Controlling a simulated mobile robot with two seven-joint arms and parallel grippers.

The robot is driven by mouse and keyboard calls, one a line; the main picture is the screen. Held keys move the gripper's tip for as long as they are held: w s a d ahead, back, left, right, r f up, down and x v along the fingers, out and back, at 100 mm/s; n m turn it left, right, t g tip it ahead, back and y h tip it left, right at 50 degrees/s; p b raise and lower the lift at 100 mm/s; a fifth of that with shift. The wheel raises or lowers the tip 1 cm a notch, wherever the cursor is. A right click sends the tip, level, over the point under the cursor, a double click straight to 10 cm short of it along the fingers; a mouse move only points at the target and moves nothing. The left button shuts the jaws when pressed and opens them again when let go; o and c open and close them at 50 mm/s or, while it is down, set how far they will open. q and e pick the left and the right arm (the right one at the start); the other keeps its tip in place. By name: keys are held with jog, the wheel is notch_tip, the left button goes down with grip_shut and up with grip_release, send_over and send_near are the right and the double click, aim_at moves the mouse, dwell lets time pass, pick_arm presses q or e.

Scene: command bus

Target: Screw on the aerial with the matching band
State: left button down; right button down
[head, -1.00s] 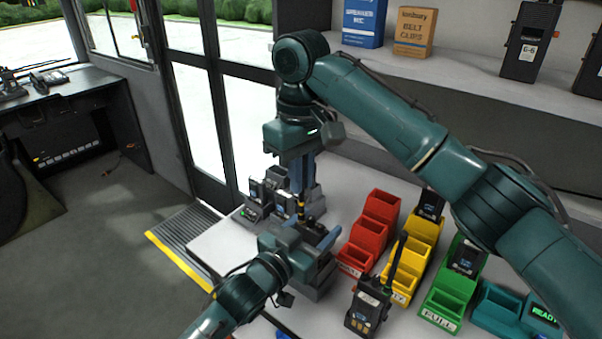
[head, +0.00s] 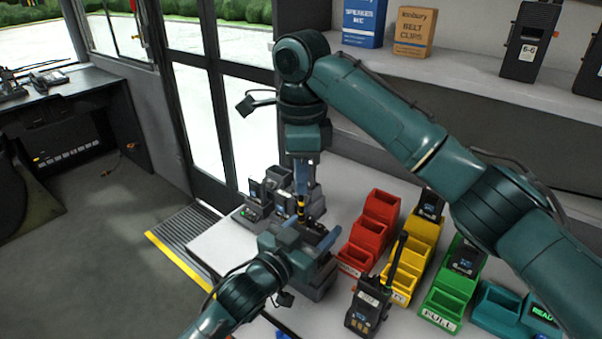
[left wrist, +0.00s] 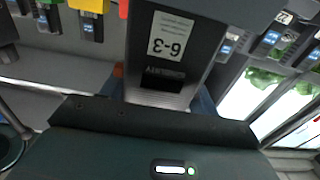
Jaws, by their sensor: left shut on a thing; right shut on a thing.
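My left gripper (head: 312,245) is shut on a dark radio, which its fingers mostly hide in the head view. In the left wrist view the radio (left wrist: 175,55) fills the middle, with a white label upside down on its face. My right gripper (head: 301,180) points straight down above the left one. It is shut on a short dark aerial with a yellow band (head: 301,203), upright over the held radio. I cannot tell whether the aerial's foot touches the radio's top. Any band on the held radio is hidden.
Red bins (head: 366,240), yellow bins (head: 410,262) and green bins (head: 448,295) stand to the right. A radio with an aerial (head: 367,307) stands in front of them. Several units (head: 262,205) stand behind my left gripper. A shelf with boxes (head: 412,32) runs along the back.

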jog(key=m, duration=0.3)
jog(key=shift+m, duration=0.3)
jog(key=c, duration=1.5)
grip_release()
jog(key=shift+r, duration=2.25)
jog(key=shift+o, duration=0.2)
